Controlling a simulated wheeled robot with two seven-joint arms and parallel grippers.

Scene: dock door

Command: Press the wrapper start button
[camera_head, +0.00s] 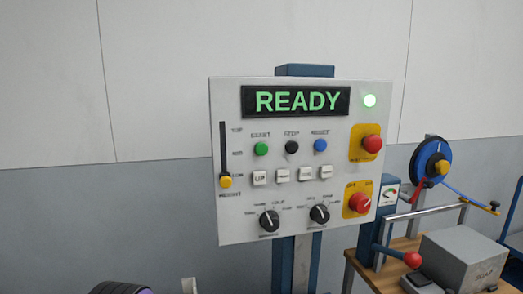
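The control panel (240,205) is a light grey box on a blue and grey post (294,262), facing me in the middle of the view. The green start button (261,149) sits at the left of a row under the display, with START lettering above it. A black stop button (292,147) and a blue reset button (320,145) are to its right. Neither of my grippers shows in the view.
The panel also carries several white square keys (260,178), two black knobs (269,220), a yellow-knobbed slider (225,182) and two red knobs on yellow plates (372,144). A wooden bench (402,243) with a grey box (463,262) and blue reel (432,162) stands at right.

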